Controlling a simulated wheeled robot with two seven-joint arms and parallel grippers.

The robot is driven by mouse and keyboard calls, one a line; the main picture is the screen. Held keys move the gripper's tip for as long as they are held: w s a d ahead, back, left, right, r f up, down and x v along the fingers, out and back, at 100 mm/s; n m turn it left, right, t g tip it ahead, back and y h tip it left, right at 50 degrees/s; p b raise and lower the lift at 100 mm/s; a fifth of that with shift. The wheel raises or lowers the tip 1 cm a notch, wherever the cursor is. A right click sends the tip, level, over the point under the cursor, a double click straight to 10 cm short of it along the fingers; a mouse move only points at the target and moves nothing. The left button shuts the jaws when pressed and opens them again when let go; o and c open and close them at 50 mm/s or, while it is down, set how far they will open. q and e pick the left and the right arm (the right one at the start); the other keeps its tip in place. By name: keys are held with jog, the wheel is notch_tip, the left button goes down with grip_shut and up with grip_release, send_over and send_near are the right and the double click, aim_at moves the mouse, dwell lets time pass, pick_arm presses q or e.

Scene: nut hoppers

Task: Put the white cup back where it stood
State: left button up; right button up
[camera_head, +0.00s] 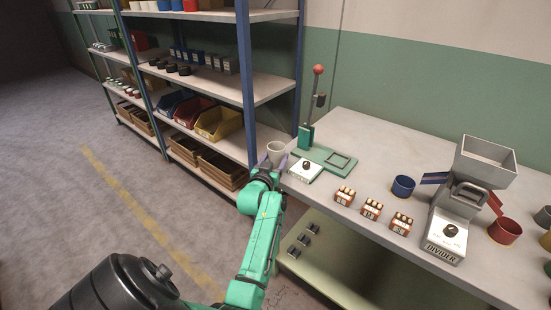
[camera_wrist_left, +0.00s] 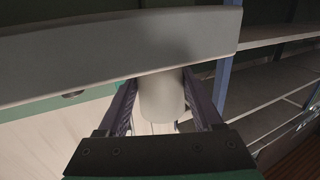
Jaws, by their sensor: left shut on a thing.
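The white cup (camera_head: 276,148) is at the left end of the workbench (camera_head: 372,140), beside the white control box with a black knob (camera_head: 305,169). My left gripper (camera_head: 275,160) is shut on the cup, one finger on each side. In the left wrist view, the cup (camera_wrist_left: 162,98) sits between the two dark fingers of the gripper (camera_wrist_left: 162,105). Its upper part is hidden there behind a pale grey slab. I cannot tell if the cup's base touches anything. My right gripper is not in view.
A green lever press (camera_head: 318,150) stands behind the control box. Small orange-and-white blocks (camera_head: 371,211), a blue cup (camera_head: 403,186), the divider machine (camera_head: 455,215) and a red cup (camera_head: 505,231) stand to the right. Shelving with bins (camera_head: 217,123) is at left.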

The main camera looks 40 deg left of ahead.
pick_arm(q)
jog(key=o, duration=1.4)
jog(key=shift+f, duration=0.1)
jog(key=shift+r, duration=0.2)
jog(key=shift+s+d+r+p, duration=0.1)
jog(key=shift+s+p, duration=0.2)
jog(key=shift+p, duration=0.15)
jog(key=p+v, duration=0.7)
jog(key=v, duration=0.4)
jog(key=shift+s, duration=0.2)
